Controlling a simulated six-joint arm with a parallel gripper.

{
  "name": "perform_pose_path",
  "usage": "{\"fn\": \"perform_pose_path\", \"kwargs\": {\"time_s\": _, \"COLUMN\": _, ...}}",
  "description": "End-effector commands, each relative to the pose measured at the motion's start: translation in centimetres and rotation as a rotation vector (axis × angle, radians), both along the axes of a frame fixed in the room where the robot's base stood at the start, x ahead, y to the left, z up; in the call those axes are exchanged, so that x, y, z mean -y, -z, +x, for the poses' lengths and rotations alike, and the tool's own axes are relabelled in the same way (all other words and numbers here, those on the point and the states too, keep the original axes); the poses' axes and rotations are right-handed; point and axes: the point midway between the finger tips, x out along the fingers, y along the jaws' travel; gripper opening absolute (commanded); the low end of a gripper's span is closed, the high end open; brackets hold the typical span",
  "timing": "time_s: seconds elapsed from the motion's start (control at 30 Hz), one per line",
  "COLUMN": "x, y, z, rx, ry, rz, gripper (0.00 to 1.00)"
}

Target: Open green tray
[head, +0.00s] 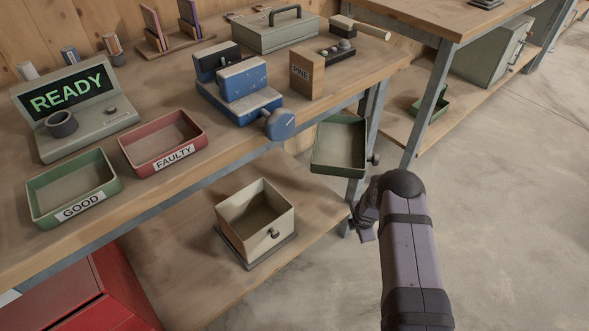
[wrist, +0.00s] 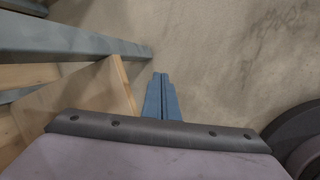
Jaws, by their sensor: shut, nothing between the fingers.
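A green tray (head: 339,170) with a dark round knob (head: 375,159) on its right side shows in the head view, just beyond the workbench's right edge. It looks like a drawer standing out from under the bench, and its empty inside is visible. What carries it is hidden. My gripper (head: 361,236) is below the tray and a little right, pointing down, apart from tray and knob. In the wrist view my gripper (wrist: 161,80) has its blue fingers together, empty, over the floor. Another green tray, labelled GOOD (head: 78,206), sits on the bench.
The bench leg (head: 370,110) is close to the tray; the lower shelf (head: 185,255) carries a cream open box with a knob (head: 269,232). A red FAULTY tray (head: 160,140) and a blue vise (head: 240,98) are on the bench. Floor at right is clear.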

Motion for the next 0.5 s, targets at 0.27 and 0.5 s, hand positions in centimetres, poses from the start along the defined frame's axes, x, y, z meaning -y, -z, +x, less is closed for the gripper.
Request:
{"fn": "perform_pose_path", "kwargs": {"time_s": 0.27, "x": -3.9, "y": -2.0, "z": 0.3, "rx": 0.029, "ry": 0.066, "rz": -0.238, "gripper": 0.00}}
{"fn": "perform_pose_path", "kwargs": {"time_s": 0.5, "x": -11.5, "y": -11.0, "z": 2.2, "rx": 0.293, "ry": 0.284, "rz": -0.402, "gripper": 0.00}}
